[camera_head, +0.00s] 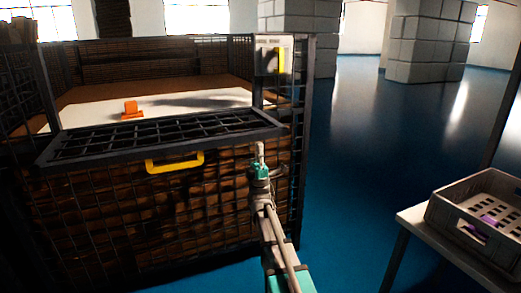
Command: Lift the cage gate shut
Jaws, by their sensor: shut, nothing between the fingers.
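The cage gate (165,139) is a dark framed mesh panel at the front of the cage (200,200). It is folded down outward and lies roughly flat, tilted toward me. A yellow handle (175,163) hangs at the middle of its front edge. My gripper (260,147) is near the right end of the gate, to the right of the handle and apart from it. The gripper points up and is shut with nothing in it. Whether it touches the gate edge cannot be told from this view.
An orange object (131,110) stands on the white surface inside the cage. A panel with a yellow part (279,60) is on the right cage post. Blue floor (350,150) is clear between.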

